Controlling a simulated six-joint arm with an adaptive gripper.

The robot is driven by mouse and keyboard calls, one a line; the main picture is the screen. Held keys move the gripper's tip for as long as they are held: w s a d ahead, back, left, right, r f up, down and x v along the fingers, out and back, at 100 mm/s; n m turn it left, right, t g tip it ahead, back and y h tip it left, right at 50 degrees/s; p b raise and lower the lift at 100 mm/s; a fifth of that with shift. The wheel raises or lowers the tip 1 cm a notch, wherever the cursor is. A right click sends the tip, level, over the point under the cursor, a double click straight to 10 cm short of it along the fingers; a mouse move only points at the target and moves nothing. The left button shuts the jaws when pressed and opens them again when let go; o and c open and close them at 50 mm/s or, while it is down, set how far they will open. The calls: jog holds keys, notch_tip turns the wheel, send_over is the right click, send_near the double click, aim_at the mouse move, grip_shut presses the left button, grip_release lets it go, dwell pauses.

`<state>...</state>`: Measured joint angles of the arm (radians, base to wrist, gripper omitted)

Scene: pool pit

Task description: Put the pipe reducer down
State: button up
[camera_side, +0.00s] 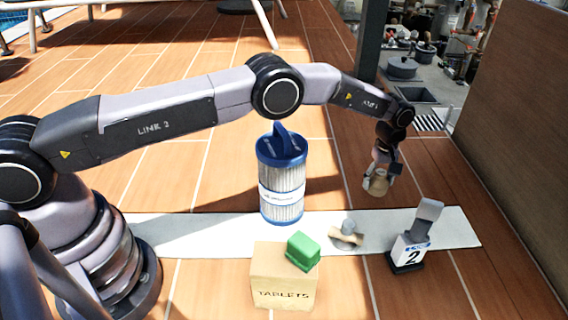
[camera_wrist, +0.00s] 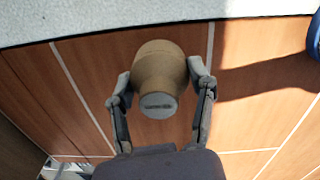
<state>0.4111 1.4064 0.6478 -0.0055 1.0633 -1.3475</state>
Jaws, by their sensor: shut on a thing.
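The pipe reducer (camera_wrist: 160,72) is a tan, tapered piece with a grey end. My gripper (camera_wrist: 160,84) is shut on it, one finger on each side, in the wrist view. In the side view my gripper (camera_side: 379,177) hangs at the right with the reducer (camera_side: 377,186) between its fingers. The reducer appears to be above the wooden deck, beyond the far edge of the pale mat (camera_side: 461,228). The exact gap to the deck is hard to tell.
A tablets box (camera_side: 283,277) with a green block (camera_side: 303,251) is in front. Deck near my gripper is clear.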

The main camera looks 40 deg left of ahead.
aim_at(375, 200)
jog(key=shift+w+d+f, duration=0.15)
jog(key=shift+w+f, duration=0.15)
jog(key=shift+f, duration=1.6)
jog(key=shift+f, duration=0.2)
jog(key=o, duration=1.2)
jog(key=shift+o, duration=0.2)
jog(key=shift+r, duration=0.15)
